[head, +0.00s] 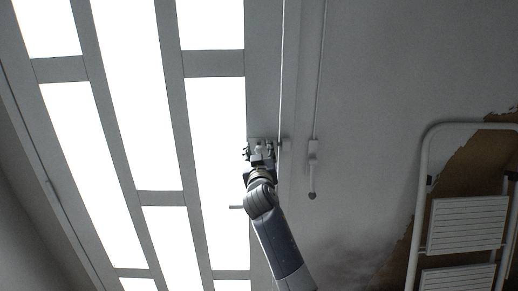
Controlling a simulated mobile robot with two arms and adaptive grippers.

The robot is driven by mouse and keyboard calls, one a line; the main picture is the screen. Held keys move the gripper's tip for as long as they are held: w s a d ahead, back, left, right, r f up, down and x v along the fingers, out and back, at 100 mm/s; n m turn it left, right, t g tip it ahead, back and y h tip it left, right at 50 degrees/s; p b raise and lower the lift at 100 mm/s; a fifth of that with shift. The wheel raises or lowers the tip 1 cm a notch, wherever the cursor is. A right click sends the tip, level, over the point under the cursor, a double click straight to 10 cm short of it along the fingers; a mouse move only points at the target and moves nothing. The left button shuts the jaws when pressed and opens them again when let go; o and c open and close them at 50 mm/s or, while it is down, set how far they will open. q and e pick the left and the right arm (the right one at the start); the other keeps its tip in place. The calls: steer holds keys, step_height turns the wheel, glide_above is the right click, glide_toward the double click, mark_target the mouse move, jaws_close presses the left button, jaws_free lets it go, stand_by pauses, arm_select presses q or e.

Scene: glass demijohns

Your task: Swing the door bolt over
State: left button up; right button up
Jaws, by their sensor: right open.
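The door (163,199) has a grey frame with bright glazed panes and fills the left half of the head view. The door bolt is at the door's right edge, where a small grey plate (254,140) and a knob-like part show. My right gripper (260,151) is open in front of it and hides most of it. I cannot tell whether the fingers touch the bolt. My right arm comes up from the bottom of the view. My left gripper is not in view.
A thin rod with a hanging lever (312,172) is on the wall right of the door. A door handle (236,207) sticks out below my gripper. A white step ladder (467,225) leans at the far right by a brown wall patch.

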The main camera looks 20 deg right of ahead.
steer(key=shift+w+d, duration=0.1)
steer(key=shift+w, duration=0.15)
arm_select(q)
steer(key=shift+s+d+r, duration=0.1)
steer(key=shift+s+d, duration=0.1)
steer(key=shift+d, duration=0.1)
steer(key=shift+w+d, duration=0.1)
